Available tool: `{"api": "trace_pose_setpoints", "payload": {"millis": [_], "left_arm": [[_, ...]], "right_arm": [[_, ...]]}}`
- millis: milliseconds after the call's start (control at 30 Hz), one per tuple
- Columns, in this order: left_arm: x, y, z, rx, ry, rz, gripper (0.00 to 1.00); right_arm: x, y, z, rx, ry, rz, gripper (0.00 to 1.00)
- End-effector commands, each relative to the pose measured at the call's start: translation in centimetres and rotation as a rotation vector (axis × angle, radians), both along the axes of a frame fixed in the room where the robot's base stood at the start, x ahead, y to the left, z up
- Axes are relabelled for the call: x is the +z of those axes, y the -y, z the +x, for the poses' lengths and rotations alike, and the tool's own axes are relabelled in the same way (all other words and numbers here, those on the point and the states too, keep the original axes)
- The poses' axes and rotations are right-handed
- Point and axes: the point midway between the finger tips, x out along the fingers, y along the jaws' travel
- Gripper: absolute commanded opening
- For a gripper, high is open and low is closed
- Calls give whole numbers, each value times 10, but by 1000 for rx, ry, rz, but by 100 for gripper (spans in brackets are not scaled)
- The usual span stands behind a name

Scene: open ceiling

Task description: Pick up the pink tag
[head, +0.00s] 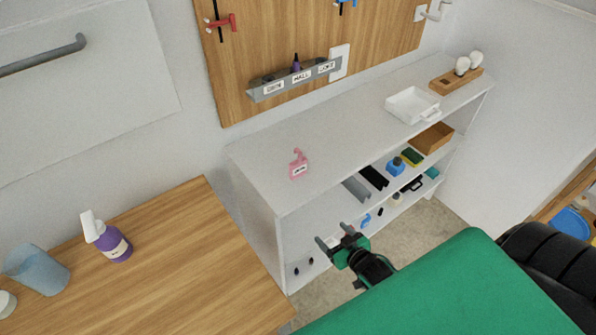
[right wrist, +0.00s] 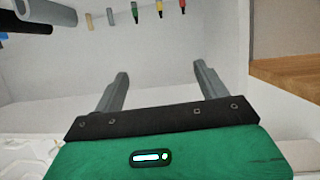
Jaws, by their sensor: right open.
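The pink tag (head: 298,168) is on the top of the white shelf unit, near its front left part. It has a white label with dark lettering too small to read, and a curved hook-like upper part. My right gripper (head: 332,236) is open and empty, in front of the shelf unit, lower in the picture and to the right of the tag, clearly apart from it. In the right wrist view my right gripper (right wrist: 160,73) has its fingers wide apart with nothing between them. The tag is not recognisable there. My left gripper is not in view.
The shelf unit's top (head: 340,138) is mostly clear, with a white tray (head: 398,104) toward its far end. A wooden table (head: 190,265) at left bears a purple spray bottle (head: 115,248) and a blue cup (head: 45,277). A labelled grey rail (head: 268,91) hangs behind.

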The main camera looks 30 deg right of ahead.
Motion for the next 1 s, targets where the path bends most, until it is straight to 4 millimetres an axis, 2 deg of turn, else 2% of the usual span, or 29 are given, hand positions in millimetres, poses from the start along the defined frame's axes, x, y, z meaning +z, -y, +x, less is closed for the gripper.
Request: {"api": "trace_pose_setpoints", "payload": {"millis": [33,100,200,333,433,567,1000], "left_arm": [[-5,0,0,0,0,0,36],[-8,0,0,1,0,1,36],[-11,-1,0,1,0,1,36],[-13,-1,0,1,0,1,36],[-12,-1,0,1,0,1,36],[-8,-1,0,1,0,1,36],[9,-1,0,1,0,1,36]], "right_arm": [[30,-1,8,13,67,7,75],[72,-4,16,28,151,19,75],[121,-9,21,51,248,35,75],[161,-14,21,73,326,47,75],[175,-16,22,80,350,52,75],[179,-18,33,82,357,53,75],[179,-27,96,81,354,52,75]]}}
